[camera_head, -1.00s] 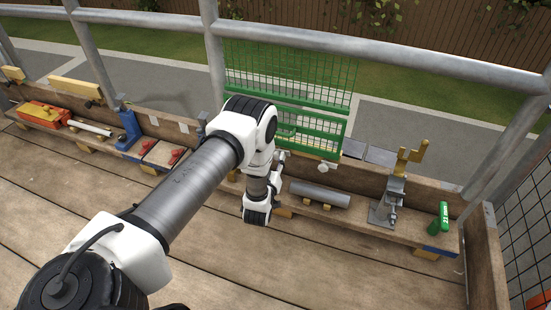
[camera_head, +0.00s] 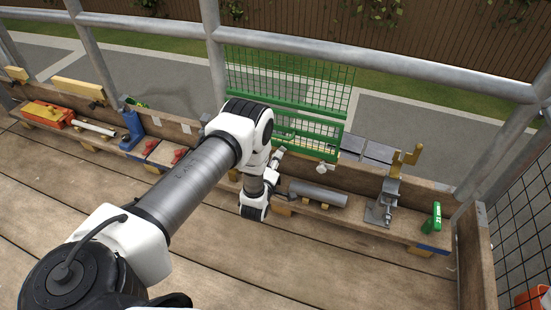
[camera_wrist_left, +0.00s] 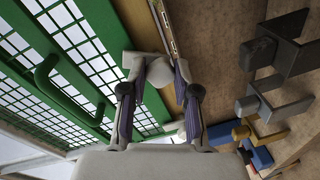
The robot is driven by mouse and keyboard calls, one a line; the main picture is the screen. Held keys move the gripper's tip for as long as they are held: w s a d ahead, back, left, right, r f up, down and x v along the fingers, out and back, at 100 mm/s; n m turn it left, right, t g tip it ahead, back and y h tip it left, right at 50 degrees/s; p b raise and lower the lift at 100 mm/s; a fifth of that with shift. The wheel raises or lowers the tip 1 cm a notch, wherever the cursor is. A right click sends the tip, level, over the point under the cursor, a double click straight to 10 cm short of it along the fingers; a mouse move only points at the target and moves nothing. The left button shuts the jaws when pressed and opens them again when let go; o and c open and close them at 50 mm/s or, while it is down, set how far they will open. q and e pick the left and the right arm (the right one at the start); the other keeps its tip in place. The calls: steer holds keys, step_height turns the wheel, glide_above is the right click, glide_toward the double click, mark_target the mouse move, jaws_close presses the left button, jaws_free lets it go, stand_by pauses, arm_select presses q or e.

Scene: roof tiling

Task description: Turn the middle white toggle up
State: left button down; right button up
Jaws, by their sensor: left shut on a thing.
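My left gripper (camera_head: 278,160) is at the lower edge of the green mesh gate (camera_head: 283,120), partly hidden behind my own wrist in the head view. In the left wrist view its two fingers (camera_wrist_left: 161,76) are closed around a white toggle (camera_wrist_left: 152,66) beside the green frame (camera_wrist_left: 75,72). Whether this toggle is the middle one cannot be told. Another white toggle (camera_head: 326,168) shows at the gate's lower right corner in the head view. A white piece also shows beyond the fingers in the wrist view (camera_wrist_left: 173,127). My right gripper is not in view.
A grey cylinder (camera_head: 318,194) lies on blocks to the right of my wrist. A metal stand with a yellow top (camera_head: 384,203) and a green item (camera_head: 432,217) stand farther right. Metal railings (camera_head: 430,72) run above. The plank floor (camera_head: 320,265) is clear.

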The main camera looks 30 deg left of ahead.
arm_select(q)
steer(key=n, duration=0.2)
steer(key=shift+n, duration=0.3)
steer(key=shift+s+n+h+p, duration=0.1)
steer(key=shift+n+h+p, duration=0.35)
steer(key=shift+n, duration=0.95)
steer(key=c, duration=0.9)
jaws_free()
steer(key=v, duration=1.2)
steer(key=shift+a, duration=0.15)
